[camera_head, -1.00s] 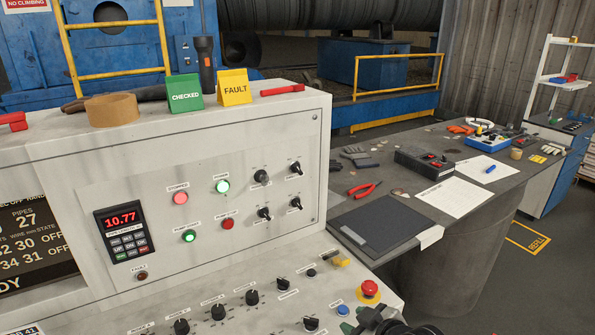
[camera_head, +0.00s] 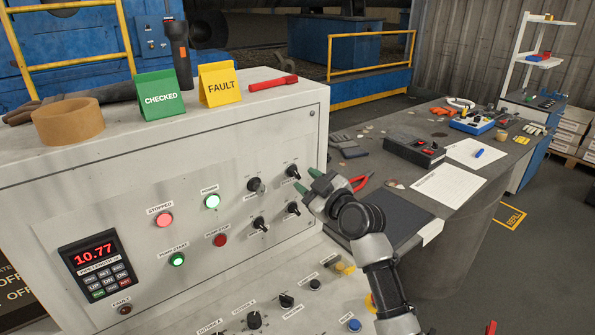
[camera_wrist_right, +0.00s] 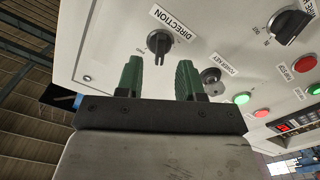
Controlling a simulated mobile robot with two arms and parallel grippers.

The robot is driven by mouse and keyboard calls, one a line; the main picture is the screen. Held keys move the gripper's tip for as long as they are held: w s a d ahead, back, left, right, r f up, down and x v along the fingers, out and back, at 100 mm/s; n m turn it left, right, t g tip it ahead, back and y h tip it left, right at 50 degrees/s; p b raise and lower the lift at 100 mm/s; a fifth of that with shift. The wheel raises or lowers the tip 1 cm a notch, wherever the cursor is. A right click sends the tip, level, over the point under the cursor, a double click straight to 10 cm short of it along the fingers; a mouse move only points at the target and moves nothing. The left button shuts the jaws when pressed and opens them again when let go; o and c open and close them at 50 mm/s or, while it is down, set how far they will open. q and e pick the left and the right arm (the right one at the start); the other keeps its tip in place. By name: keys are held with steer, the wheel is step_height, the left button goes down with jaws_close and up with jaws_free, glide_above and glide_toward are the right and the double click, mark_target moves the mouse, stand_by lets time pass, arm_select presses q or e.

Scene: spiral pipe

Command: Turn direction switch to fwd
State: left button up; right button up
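The direction switch (camera_head: 292,171) is a small black rotary knob with a pale pointer, at the upper right of the control panel. In the right wrist view, the same switch (camera_wrist_right: 158,42) sits beside its DIRECTION label, just beyond the fingertips. My right gripper (camera_head: 306,180) is just to the right of the switch in the head view. Its green-tipped fingers, also in the right wrist view (camera_wrist_right: 160,72), are spread with nothing between them and seem apart from the knob. My left gripper is not in view.
Another knob (camera_head: 293,208) sits just below the direction switch. A green CHECKED sign (camera_head: 160,94), a yellow FAULT sign (camera_head: 219,85) and tape (camera_head: 67,121) stand on the console top. A cluttered table (camera_head: 440,195) is at right.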

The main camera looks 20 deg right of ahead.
mark_target(298, 175)
steer(key=x, duration=0.3)
steer(key=shift+w+a, duration=0.1)
steer(key=shift+w, duration=0.2)
steer(key=shift+w+p, duration=0.2)
steer(key=shift+p, duration=0.1)
steer(key=shift+a, duration=0.1)
steer(key=shift+c, duration=0.4)
steer(key=c, duration=0.5)
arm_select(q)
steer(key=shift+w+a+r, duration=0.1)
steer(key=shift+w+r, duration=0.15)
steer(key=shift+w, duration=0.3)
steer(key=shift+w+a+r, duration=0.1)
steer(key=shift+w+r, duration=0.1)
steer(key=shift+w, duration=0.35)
